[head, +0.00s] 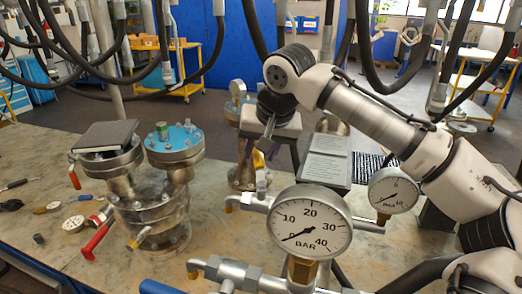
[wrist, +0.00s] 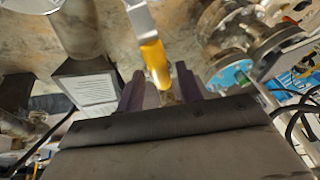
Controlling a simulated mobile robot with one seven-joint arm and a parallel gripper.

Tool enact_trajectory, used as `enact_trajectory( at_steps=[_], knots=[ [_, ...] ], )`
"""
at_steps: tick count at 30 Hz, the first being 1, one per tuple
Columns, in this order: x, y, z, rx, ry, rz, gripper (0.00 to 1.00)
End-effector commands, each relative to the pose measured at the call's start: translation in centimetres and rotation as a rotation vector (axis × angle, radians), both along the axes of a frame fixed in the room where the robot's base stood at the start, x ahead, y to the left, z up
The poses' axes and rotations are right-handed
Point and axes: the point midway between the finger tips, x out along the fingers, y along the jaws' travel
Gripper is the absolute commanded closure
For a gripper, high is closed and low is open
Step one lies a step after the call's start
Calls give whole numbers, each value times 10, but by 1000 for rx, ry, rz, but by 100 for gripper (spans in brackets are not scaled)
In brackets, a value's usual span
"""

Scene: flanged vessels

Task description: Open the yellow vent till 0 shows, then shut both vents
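My gripper (head: 255,172) is open and points down beside the large gauge (head: 310,222) in the head view. In the wrist view my gripper (wrist: 159,85) has its two purple fingers apart. A yellow-tipped lever (wrist: 154,58) on a silver stem shows between and beyond the fingertips; I cannot tell whether they touch it. The large gauge's needle lies near 0. A steel flanged vessel (head: 150,215) stands at left with a red lever (head: 98,240) and a yellow lever (head: 143,237) low on it. Another red lever (head: 74,178) hangs under its left flange.
A black book (head: 105,135) lies on the vessel's left flange. A smaller gauge (head: 393,190) stands at right, near a grey box with a printed label (head: 325,160). Small tools and dials lie on the bench (head: 60,255) at left. Cables hang overhead.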

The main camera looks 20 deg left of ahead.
Motion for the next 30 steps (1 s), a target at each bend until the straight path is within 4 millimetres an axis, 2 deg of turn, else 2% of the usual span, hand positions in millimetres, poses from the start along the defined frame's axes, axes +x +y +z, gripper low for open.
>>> enact_trajectory(
  at_steps=[10, 14, 30],
  knots=[
    [-1, 0, -1, -2, 3, 1, 57],
    [-4, -4, 8, -1, 3, 0, 57],
    [-32, -40, 108, -1, 2, 0, 57]
  ],
)
